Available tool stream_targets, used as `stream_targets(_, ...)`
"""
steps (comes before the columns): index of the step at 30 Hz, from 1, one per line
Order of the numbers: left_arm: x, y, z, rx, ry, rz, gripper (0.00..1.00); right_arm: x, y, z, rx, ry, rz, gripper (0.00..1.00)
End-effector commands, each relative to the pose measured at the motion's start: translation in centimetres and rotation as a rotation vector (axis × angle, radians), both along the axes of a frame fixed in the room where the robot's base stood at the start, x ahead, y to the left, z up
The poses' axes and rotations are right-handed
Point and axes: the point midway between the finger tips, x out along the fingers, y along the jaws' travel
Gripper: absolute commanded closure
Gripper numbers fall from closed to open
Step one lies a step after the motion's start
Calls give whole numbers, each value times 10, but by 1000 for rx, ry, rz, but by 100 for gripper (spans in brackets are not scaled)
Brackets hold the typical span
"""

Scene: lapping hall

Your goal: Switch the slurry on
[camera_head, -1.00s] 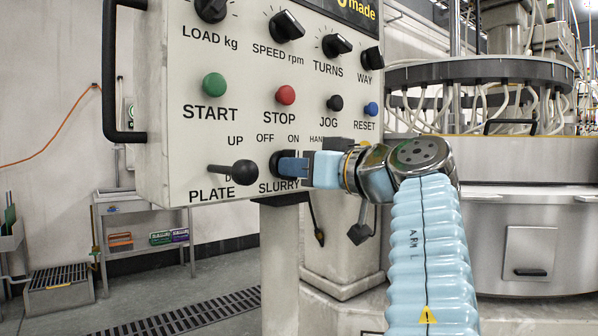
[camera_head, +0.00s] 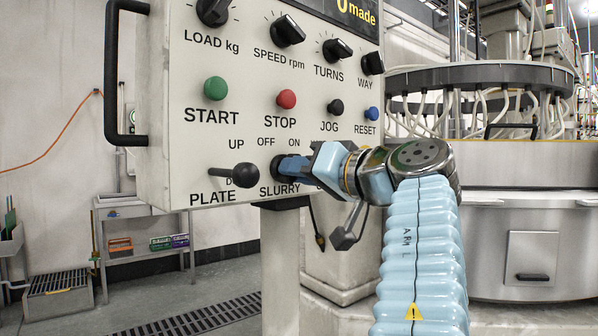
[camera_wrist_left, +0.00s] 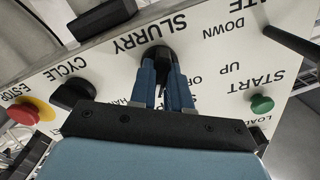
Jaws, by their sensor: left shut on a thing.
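The slurry knob (camera_head: 277,167) is a black rotary knob on the lower part of the white control panel (camera_head: 180,120), above the SLURRY label and below the OFF and ON marks. My left gripper (camera_head: 288,168) is shut on it from the right side in the head view. In the left wrist view the knob (camera_wrist_left: 158,54) shows between the two blue fingertips of the left gripper (camera_wrist_left: 161,72). The fingers hide much of the knob, so I cannot tell its exact setting. My right gripper is not in view.
The black PLATE lever (camera_head: 240,175) sticks out just left of the knob. Green START (camera_head: 215,88) and red STOP (camera_head: 287,99) buttons sit above. The wrist view also shows a CYCLE knob (camera_wrist_left: 74,94) and a red E-stop (camera_wrist_left: 22,114) near the gripper.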

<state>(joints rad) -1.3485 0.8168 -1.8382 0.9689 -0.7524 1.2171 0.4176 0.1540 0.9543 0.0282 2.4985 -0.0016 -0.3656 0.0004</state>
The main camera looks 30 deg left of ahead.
Motion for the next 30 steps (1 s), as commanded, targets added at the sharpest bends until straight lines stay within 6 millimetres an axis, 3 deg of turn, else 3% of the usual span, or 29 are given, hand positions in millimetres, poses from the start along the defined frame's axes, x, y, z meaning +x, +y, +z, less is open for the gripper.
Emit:
stream_targets(7,0,0,0,1,3,0,100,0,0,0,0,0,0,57)
stream_targets(8,0,0,0,1,3,0,82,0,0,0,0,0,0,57)
stream_targets(13,0,0,0,1,2,0,57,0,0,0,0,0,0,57)
stream_targets(23,-1,-4,0,1,1,-2,57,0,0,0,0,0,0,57)
stream_targets(30,-13,-47,0,3,0,-4,57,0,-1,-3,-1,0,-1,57)
